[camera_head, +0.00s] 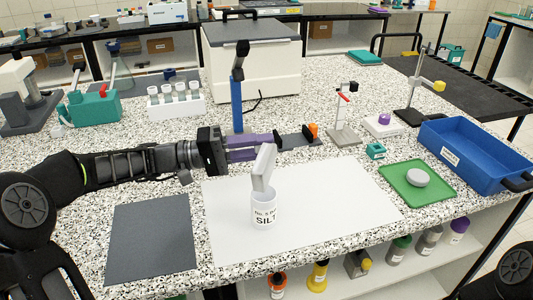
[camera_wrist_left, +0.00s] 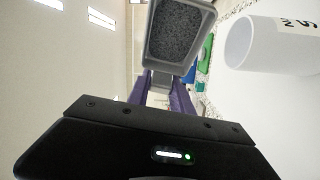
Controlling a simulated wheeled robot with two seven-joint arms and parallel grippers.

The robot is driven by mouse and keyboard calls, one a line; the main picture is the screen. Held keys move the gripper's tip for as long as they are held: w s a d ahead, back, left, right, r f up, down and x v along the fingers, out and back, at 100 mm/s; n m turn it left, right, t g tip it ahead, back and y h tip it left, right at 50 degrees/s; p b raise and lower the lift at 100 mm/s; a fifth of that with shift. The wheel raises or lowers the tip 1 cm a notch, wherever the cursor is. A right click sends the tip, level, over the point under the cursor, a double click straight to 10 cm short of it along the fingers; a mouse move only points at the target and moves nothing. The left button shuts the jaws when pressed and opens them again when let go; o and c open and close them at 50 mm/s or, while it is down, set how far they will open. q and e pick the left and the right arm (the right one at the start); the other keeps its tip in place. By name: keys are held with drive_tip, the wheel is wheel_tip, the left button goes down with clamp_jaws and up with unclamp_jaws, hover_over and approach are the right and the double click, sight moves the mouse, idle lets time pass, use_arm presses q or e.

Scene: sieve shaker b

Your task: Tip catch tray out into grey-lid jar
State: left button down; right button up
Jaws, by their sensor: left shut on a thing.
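My left gripper (camera_head: 262,147) is shut on the catch tray (camera_head: 264,166), a small light-grey tray. In the head view the tray is steeply tilted, its lower end at the mouth of the white jar (camera_head: 264,213). In the left wrist view the tray (camera_wrist_left: 207,15) holds dark grey grains, and the open jar (camera_wrist_left: 255,45) lies to its right, with a gap between them in the picture. The jar stands upright, its label partly reading "SIL". The grey lid (camera_head: 418,178) lies on a green mat (camera_head: 395,188). My right gripper is not in view.
The jar stands on a white sheet (camera_head: 340,200), beside a dark grey mat (camera_head: 150,240). A blue tub (camera_head: 459,153) is at the right. A blue post (camera_head: 237,104) rises behind the gripper. A white vial rack (camera_head: 176,105) and stands (camera_head: 344,135) are farther back.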

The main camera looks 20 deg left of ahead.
use_arm(q)
drive_tip(key=r+m+y+p, duration=0.1)
drive_tip(key=y+p, duration=0.1)
drive_tip(key=r+m+g+y+p, duration=0.1)
drive_tip(key=y+p, duration=0.1)
drive_tip(key=r+y+p, duration=0.1)
drive_tip(key=y+p, duration=0.1)
drive_tip(key=y, duration=0.1)
drive_tip(key=shift+d+r+m+g, duration=0.2)
drive_tip(key=shift+r+m+g, duration=0.1)
drive_tip(key=shift+m+g, duration=0.1)
drive_tip(key=y+p, duration=0.3)
drive_tip(key=p, duration=0.1)
drive_tip(key=r+m+y+p, duration=0.1)
drive_tip(key=y+p, duration=0.2)
drive_tip(key=shift+p, duration=0.4)
drive_tip(key=shift+m+y+p, duration=0.3)
drive_tip(key=shift+y+p, duration=0.15)
drive_tip(key=shift+y, duration=0.15)
drive_tip(key=shift+s+g+y, duration=0.1)
drive_tip(key=shift+g+y, duration=0.2)
drive_tip(key=shift+y, duration=1)
drive_tip(key=shift+a+f, duration=0.1)
drive_tip(key=shift+a, duration=0.05)
